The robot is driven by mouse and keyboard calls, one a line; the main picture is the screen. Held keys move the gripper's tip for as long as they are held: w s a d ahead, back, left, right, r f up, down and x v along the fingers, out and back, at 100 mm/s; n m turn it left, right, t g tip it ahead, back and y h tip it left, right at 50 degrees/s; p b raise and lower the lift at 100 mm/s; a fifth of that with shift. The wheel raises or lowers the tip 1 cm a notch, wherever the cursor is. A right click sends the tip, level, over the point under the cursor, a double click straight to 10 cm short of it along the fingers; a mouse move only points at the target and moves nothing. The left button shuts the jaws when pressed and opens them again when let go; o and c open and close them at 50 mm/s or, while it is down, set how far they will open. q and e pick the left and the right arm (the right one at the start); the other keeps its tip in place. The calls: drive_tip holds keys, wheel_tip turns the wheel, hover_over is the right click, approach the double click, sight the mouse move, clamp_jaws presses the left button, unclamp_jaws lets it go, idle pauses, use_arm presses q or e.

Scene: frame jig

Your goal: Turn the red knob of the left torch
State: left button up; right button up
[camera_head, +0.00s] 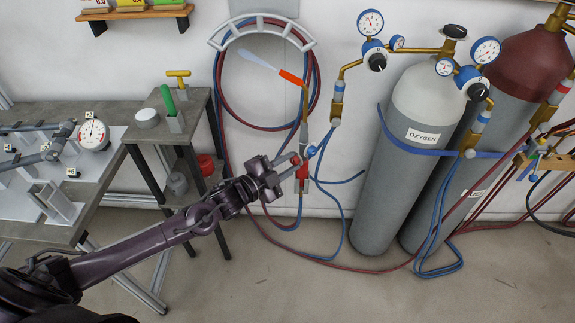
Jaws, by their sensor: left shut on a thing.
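The red knob (296,159) is on the left side at about the same height, partly covered by my fingers. My left gripper (289,165) reaches in from the lower left and is shut on the red knob. An orange and pale blue tapered shape (272,67) points up and left from the torch tip; it looks like a flame. My right gripper is not in view.
Red and blue hoses (222,100) loop from a wall hanger (262,22) around the torch. A grey oxygen cylinder (400,180) and a dark red-topped cylinder (530,70) stand right. A small table (190,108) and a jig table (60,228) stand left.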

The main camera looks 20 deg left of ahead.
use_arm(q)
drive_tip(key=shift+m, duration=0.9)
drive_tip(key=o, duration=1)
drive_tip(key=shift+b+v, duration=0.55)
drive_tip(key=shift+v, duration=3.3)
